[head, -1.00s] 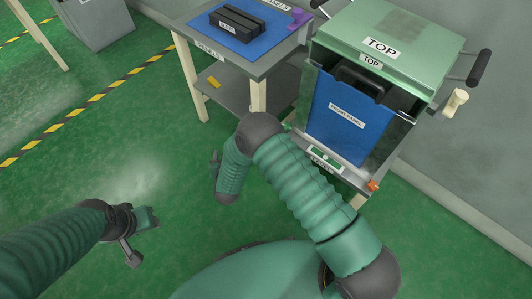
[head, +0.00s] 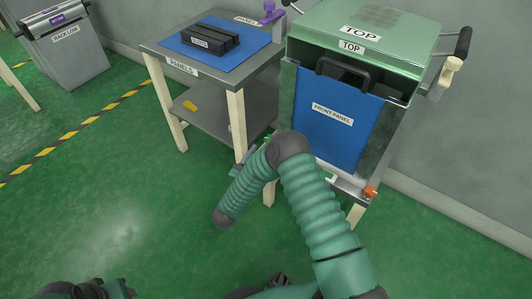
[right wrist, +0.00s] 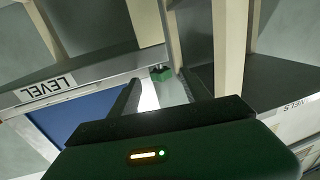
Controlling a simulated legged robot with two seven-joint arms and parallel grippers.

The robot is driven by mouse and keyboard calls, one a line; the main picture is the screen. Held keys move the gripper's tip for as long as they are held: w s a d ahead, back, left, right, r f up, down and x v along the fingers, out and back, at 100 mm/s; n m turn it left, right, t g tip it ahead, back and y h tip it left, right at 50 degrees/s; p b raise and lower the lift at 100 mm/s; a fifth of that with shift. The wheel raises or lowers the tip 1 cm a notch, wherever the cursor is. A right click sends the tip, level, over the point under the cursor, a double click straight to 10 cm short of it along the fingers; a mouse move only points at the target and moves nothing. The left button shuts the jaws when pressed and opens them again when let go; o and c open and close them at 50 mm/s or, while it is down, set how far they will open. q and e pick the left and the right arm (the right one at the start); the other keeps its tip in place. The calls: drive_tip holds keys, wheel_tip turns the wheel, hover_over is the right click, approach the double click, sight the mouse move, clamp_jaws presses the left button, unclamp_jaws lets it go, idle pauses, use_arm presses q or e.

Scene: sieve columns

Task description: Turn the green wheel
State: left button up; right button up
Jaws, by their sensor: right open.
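A small green part, seemingly the green wheel (right wrist: 161,74), shows in the right wrist view under the edge of the bench labelled LEVEL. My right gripper (right wrist: 162,82) is open, with one dark finger on each side of the green part in that view. I cannot tell whether the fingers touch it. In the head view my right gripper (head: 249,151) is small and partly hidden behind my arm, close to the left front corner of the machine's stand. My left gripper (head: 100,290) is at the bottom left, cut by the picture edge, so its fingers do not show.
The green machine (head: 360,40) marked TOP holds a blue front panel (head: 335,115). An orange knob (head: 370,192) is on its lower right. The PANELS table (head: 170,64) stands left, with a black block (head: 212,38) on its blue mat. A grey bin (head: 70,58) is far left.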

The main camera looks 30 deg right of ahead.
drive_tip(key=b+x, duration=0.1)
drive_tip(key=x, duration=0.3)
clamp_jaws()
